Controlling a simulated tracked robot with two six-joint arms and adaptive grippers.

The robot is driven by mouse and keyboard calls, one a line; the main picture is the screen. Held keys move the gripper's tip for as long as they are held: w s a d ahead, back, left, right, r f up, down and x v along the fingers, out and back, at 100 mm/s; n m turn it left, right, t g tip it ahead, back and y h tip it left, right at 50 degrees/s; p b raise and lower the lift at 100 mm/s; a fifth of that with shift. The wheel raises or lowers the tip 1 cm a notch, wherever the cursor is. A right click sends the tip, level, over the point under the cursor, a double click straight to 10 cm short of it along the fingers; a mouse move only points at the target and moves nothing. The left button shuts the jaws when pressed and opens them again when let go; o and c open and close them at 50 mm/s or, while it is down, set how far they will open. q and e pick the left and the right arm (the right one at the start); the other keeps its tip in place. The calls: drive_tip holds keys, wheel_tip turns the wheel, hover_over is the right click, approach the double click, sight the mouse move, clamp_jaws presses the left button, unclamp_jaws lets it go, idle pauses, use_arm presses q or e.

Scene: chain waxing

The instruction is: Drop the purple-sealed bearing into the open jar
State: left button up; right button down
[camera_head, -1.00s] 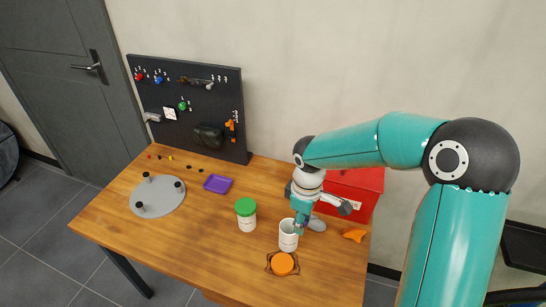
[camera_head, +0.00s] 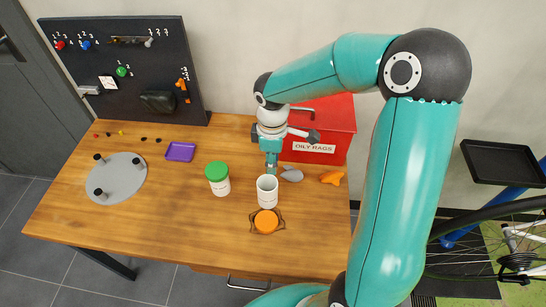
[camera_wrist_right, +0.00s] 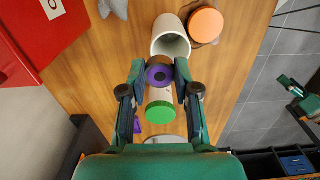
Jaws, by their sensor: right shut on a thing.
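The open white jar (camera_head: 267,192) stands upright on the wooden table; its mouth also shows in the right wrist view (camera_wrist_right: 171,42). My right gripper (camera_head: 271,168) is just behind and above the jar's mouth in the head view. In the right wrist view its fingers are shut on the purple-sealed bearing (camera_wrist_right: 159,76), a purple ring with a dark centre. The bearing overlaps the jar's near rim there; I cannot tell its height above it. A teal and dark part at the right wrist view's right edge looks like my left gripper (camera_wrist_right: 294,90); its jaws are unclear.
A green-lidded jar (camera_head: 217,178) stands left of the open jar. An orange lid (camera_head: 265,221) lies in front of it. The red oily-rags box (camera_head: 335,130), a grey object (camera_head: 291,174) and an orange piece (camera_head: 332,178) are right. A purple tray (camera_head: 180,151) and pegged grey disc (camera_head: 125,178) are left.

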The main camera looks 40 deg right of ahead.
drive_tip(key=shift+f, duration=0.35)
drive_tip(key=c, duration=0.8)
unclamp_jaws()
drive_tip(key=shift+o, duration=0.2)
drive_tip(key=shift+r, duration=0.15)
wheel_tip(320, 180, up, 12)
